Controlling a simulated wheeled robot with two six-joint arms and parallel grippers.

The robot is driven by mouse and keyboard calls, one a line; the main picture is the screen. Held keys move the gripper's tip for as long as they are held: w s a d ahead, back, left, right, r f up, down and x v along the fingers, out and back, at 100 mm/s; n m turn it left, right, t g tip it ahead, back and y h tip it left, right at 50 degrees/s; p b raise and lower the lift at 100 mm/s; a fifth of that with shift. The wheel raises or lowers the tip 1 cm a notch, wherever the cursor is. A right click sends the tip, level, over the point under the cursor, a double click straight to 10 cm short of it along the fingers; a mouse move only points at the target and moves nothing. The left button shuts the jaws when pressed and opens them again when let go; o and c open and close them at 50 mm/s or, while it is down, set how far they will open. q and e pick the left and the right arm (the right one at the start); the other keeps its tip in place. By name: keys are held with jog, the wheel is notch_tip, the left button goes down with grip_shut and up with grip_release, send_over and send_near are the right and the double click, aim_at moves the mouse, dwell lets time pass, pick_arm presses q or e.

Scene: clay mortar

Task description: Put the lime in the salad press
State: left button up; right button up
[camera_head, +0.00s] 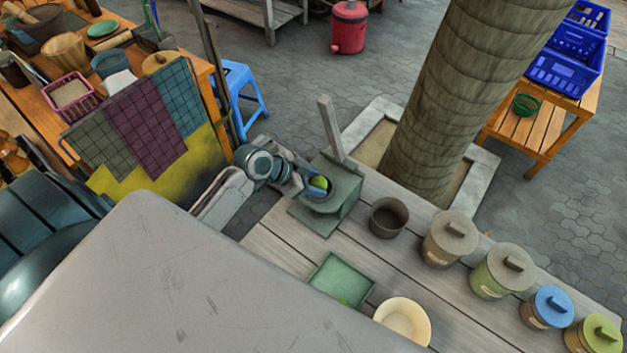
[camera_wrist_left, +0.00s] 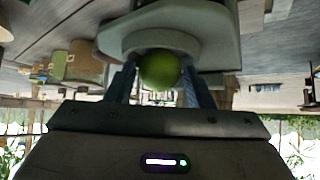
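The lime (camera_head: 319,184) is green and round, and shows at the mouth of the grey-green salad press (camera_head: 345,193). The press stands at the far left end of the plank table, with an upright grey post behind it. My left gripper (camera_head: 316,188) reaches in from the left over the press bowl. In the left wrist view, the lime (camera_wrist_left: 160,70) sits between the two blue fingertips, close against both, with the round rim of the press (camera_wrist_left: 165,40) just beyond. Whether the lime touches the bowl's bottom is hidden. My right gripper is not in view.
A dark round pot (camera_head: 388,217) stands right of the press. A green square tray (camera_head: 341,281) with something bright green in it and a cream bowl (camera_head: 403,319) lie nearer. Several lidded jars (camera_head: 450,238) line the right side. A thick trunk (camera_head: 455,95) rises behind the table.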

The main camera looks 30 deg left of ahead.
pick_arm(q)
jog(key=shift+r, duration=0.15)
jog(key=shift+s+a+r, duration=0.2)
jog(key=shift+a, duration=0.1)
jog(key=b+v, duration=0.2)
jog(key=v, duration=0.9)
jog(key=shift+s+d+r, duration=0.1)
jog(key=shift+s, duration=0.05)
